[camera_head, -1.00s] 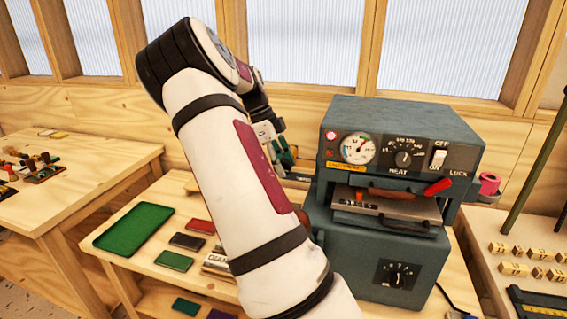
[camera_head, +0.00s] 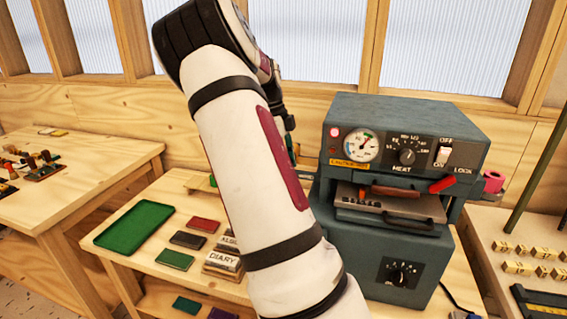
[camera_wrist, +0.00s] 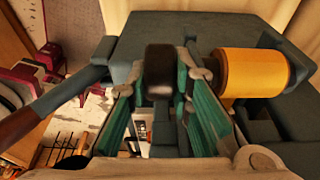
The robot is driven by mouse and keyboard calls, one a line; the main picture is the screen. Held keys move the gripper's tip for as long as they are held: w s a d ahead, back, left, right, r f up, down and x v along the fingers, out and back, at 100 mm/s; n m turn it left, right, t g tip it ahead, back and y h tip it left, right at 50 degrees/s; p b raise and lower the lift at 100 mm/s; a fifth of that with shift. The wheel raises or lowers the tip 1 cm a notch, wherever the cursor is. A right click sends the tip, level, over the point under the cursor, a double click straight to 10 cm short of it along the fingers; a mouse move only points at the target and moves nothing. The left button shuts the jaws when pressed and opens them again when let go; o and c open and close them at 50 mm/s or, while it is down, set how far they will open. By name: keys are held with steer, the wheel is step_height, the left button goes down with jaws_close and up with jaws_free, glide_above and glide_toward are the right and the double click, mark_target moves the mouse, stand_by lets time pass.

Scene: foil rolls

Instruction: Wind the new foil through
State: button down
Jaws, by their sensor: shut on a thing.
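The blue-grey foil press (camera_head: 400,260) stands on the wooden bench, with a gauge, a heat dial and a switch on its front. In the wrist view its body (camera_wrist: 110,60) fills the middle. A gold foil roll (camera_wrist: 253,73) sits on the press at the right of the wrist view, beside my gripper. My gripper (camera_wrist: 160,75), with green-lined fingers, is shut on a dark knob-like piece (camera_wrist: 159,58). In the head view my arm hides most of my gripper and whatever it holds. I cannot make out a foil strip.
A pink roll (camera_head: 493,182) is at the press's right side. A green tray (camera_head: 135,225), small coloured books (camera_head: 187,240) and a stack marked DIARY (camera_head: 222,262) lie on the bench left of the press. Type blocks (camera_head: 517,267) lie on the right-hand table.

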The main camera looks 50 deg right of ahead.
steer(key=t, duration=0.1)
steer(key=t+y+b, duration=0.1)
steer(key=t, duration=0.1)
steer(key=t+y+b, duration=0.1)
steer(key=t, duration=0.1)
steer(key=shift+s+d+f, duration=0.1)
steer(key=shift+s, duration=0.2)
steer(key=shift+b, duration=0.3)
steer(key=c, duration=1.4)
jaws_free()
steer(key=shift+c, duration=0.2)
steer(key=v, duration=1.2)
steer(key=shift+s, duration=0.2)
steer(key=shift+d, duration=0.1)
